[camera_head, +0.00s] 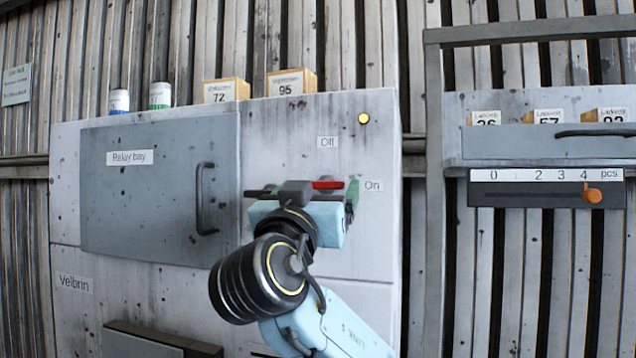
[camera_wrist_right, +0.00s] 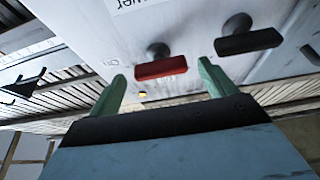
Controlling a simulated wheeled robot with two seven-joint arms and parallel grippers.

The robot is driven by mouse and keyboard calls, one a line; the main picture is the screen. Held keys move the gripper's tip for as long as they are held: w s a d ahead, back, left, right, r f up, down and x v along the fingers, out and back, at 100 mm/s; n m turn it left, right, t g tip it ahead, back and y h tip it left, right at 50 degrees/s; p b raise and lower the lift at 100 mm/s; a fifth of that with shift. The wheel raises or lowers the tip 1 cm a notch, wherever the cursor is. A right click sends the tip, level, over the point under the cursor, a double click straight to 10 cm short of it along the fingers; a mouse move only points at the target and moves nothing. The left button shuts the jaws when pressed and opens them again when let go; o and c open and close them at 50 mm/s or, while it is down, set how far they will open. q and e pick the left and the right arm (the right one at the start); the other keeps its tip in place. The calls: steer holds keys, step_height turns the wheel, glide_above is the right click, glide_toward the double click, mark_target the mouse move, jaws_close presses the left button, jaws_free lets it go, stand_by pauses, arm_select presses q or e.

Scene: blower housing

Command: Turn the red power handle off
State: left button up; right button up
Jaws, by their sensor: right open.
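The red power handle (camera_head: 328,184) sits on the front of the grey cabinet, below the "Off" label (camera_head: 327,142) and left of the "On" label (camera_head: 373,185). It lies roughly level; its left part is hidden behind my gripper. My right gripper (camera_head: 313,188) is open in front of it, with green fingers to either side. In the right wrist view the red handle (camera_wrist_right: 162,68) appears between the fingertips of the right gripper (camera_wrist_right: 161,76), with gaps on both sides. Its depth between the fingers is hard to tell. My left gripper is not in view.
A black handle (camera_wrist_right: 248,40) is just outside one finger. A yellow lamp (camera_head: 364,118) is above right. The relay bay door (camera_head: 150,200) with its grip (camera_head: 203,198) is left. A shelf unit with an orange slider knob (camera_head: 592,195) stands right.

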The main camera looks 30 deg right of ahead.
steer(key=shift+w+d+r, duration=0.1)
steer(key=shift+w+d, duration=0.1)
steer(key=shift+d, duration=0.05)
steer(key=c, duration=1)
